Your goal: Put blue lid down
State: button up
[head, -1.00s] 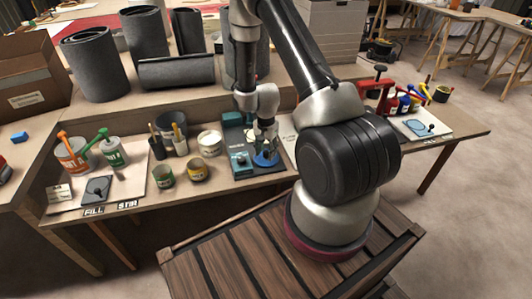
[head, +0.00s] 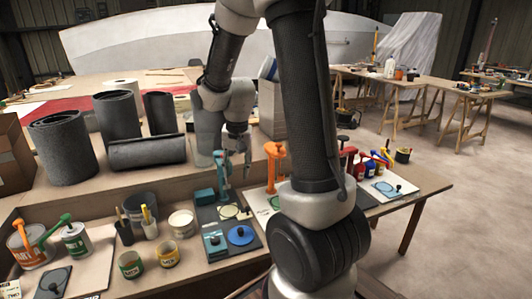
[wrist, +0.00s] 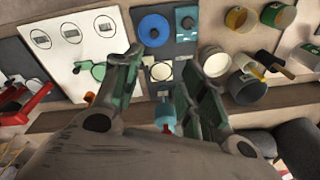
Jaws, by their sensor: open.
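The blue lid (head: 241,235) lies flat on the dark board (head: 252,246), at its front right, with a small dark knob in its middle. It also shows in the wrist view (wrist: 154,29), at the top. My gripper (head: 247,165) is raised above and behind the lid, apart from it. In the wrist view my gripper (wrist: 160,75) has its fingers spread, with nothing between them. A pale round spot (head: 229,211) and a teal block with a dark knob (head: 214,241) are on the same board.
A teal pump (head: 221,172) stands at the board's back, and an orange pump (head: 274,160) to the right. Open tins (head: 168,254) and a white tub (head: 181,223) stand to the left. Grey rolls (head: 148,151) lie behind. My arm hides part of the bench.

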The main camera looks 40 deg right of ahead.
jog(key=s+a+r+n+t, duration=0.2)
jog(key=s+r+n, duration=0.6)
jog(key=s+r, duration=0.8)
jog(key=s+a, duration=0.1)
jog(key=s, duration=0.3)
jog(key=shift+t, duration=0.3)
